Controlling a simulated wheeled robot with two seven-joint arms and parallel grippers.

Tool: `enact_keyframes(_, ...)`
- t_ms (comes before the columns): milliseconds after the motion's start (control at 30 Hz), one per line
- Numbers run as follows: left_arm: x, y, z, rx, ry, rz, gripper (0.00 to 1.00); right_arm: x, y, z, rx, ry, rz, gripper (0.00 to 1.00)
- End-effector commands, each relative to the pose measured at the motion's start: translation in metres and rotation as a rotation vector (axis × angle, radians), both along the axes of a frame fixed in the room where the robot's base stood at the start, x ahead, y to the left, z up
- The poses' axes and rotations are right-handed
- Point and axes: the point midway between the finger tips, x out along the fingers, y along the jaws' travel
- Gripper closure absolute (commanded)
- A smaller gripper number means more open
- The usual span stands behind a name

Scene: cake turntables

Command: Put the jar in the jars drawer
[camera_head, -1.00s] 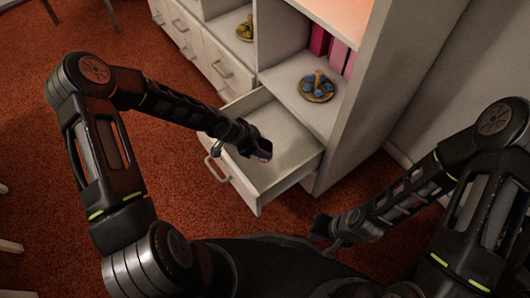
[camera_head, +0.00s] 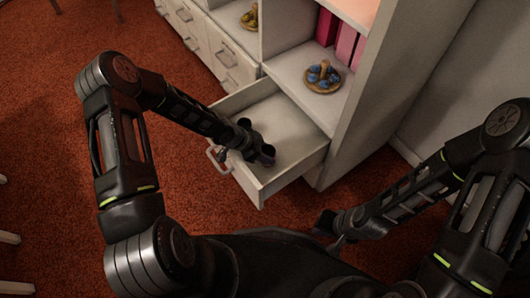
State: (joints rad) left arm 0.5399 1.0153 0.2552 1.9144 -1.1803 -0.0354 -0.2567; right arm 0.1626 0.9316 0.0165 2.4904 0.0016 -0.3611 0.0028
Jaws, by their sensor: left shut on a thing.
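The open drawer (camera_head: 303,150) is pulled out from the white cabinet, and its inside looks bare apart from my gripper. My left gripper (camera_head: 262,154) is over the drawer, low and near its front panel. It is shut on a small dark, purplish thing (camera_head: 268,162), which looks like the jar and is mostly hidden by the fingers. I cannot tell whether it touches the drawer bottom. My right gripper (camera_head: 325,223) hangs low to the right of the drawer, and its fingers are too dark to read. No label shows on the drawer.
A plate of blue items (camera_head: 323,77) stands on the shelf above the drawer, beside pink binders (camera_head: 345,45). A plate of yellow items (camera_head: 250,18) stands on a shelf further left. Shut drawers (camera_head: 228,70) lie to the left.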

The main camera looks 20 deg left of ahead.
Motion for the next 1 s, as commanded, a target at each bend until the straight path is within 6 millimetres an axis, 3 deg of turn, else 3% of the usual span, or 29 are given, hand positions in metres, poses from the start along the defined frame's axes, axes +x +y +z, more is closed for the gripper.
enact_keyframes(267, 0.000, 0.000, -0.001, 0.000, 0.000, 0.000, 0.96, 0.000, 0.000, -0.001, 0.000, -0.001, 0.000, 1.00)
enact_keyframes(300, 0.000, 0.000, -0.001, 0.001, 0.001, 0.000, 0.49, 0.000, 0.000, -0.001, 0.000, -0.001, 0.000, 1.00)
enact_keyframes(533, 0.000, 0.000, -0.001, 0.001, 0.001, 0.000, 0.31, 0.000, 0.000, 0.000, 0.000, -0.001, 0.000, 1.00)
enact_keyframes(833, 0.000, 0.000, 0.001, 0.001, 0.001, 0.000, 0.29, 0.000, 0.000, 0.001, 0.000, 0.000, 0.000, 1.00)
enact_keyframes(1000, -0.003, 0.006, 0.012, 0.001, 0.000, 0.003, 0.29, -0.001, 0.001, 0.007, 0.002, 0.002, 0.003, 1.00)
